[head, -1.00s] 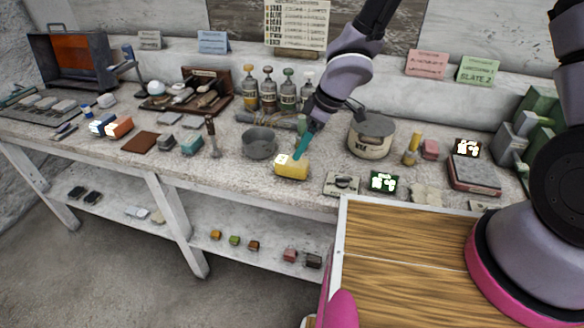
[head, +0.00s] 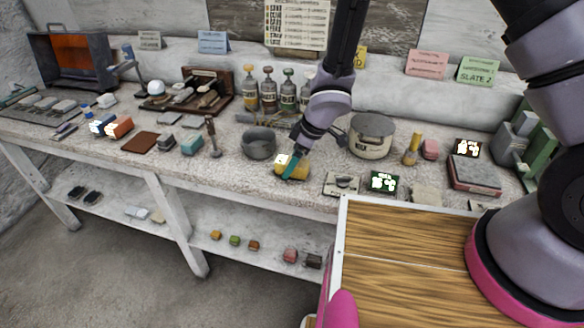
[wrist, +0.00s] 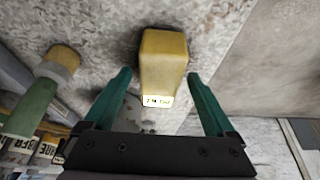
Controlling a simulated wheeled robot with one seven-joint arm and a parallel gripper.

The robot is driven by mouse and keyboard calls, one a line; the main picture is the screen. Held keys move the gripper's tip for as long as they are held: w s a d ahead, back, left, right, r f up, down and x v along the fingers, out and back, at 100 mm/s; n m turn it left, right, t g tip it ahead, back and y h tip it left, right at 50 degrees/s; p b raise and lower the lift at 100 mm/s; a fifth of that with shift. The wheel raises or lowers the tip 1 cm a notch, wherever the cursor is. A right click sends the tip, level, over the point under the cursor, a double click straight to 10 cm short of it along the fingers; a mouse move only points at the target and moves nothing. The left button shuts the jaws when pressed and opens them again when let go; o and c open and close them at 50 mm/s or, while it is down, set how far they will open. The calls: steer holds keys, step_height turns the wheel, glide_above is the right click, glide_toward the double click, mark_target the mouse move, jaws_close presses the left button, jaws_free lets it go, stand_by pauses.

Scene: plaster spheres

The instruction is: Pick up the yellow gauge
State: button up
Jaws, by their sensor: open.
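The yellow gauge (head: 301,170) is a small block with a pale readout, lying near the front edge of the table. In the wrist view the yellow gauge (wrist: 164,62) lies ahead and between the lines of my two green fingers, with its white label toward me. My gripper (head: 292,163) is open, right at the gauge in the head view, and its fingers cover part of it. In the wrist view my gripper (wrist: 163,78) has a finger on each side with a gap to the gauge; I cannot tell how far down the fingers reach.
A grey metal bowl (head: 258,144) stands just left of the gauge, and a lidded pot (head: 371,137) behind to the right. A flat grey item (head: 341,184) and a dark display (head: 384,183) lie to the right. Several bottles (head: 269,90) stand behind.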

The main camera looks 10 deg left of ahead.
mark_target(285, 160)
steer(key=shift+f, duration=0.1)
jaws_close()
stand_by(0.3)
step_height(285, 160, up, 6)
steer(key=shift+w+f, duration=0.15)
steer(key=shift+f, duration=0.1)
steer(key=shift+r, duration=2.25)
